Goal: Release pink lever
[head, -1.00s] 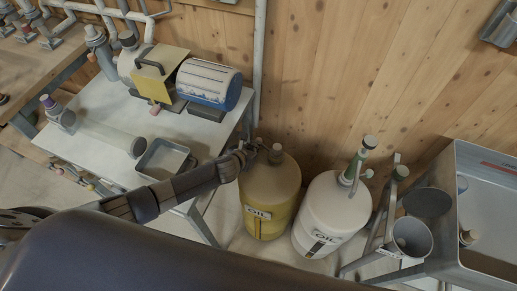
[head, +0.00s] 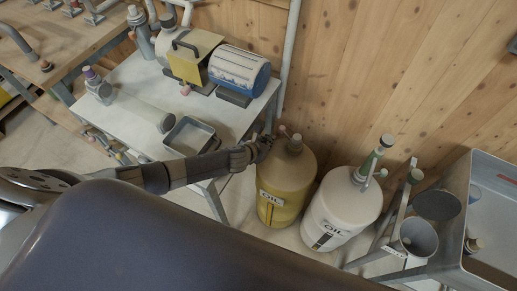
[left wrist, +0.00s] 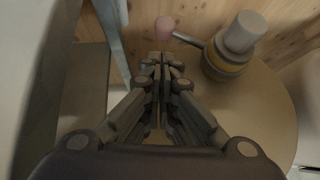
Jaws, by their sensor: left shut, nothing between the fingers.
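The pink lever (left wrist: 165,27) shows in the left wrist view as a pink ball on a short grey rod, joined to the neck of the yellow oil drum. Its small pink end (head: 283,130) also shows in the head view, beside the drum's cap. The yellow oil drum (head: 288,180) stands on the floor. My left gripper (head: 264,143) is at the drum's upper left, just beside the lever. In the left wrist view its fingers (left wrist: 161,58) are shut together and empty, with a small gap in the picture to the pink ball. My right gripper is not in view.
A white oil drum (head: 345,205) stands right of the yellow one. A light table (head: 130,90) at left holds a grey tray (head: 190,137) and a blue-and-white motor (head: 240,72). A metal hopper (head: 490,215) is at right. The wooden wall is close behind.

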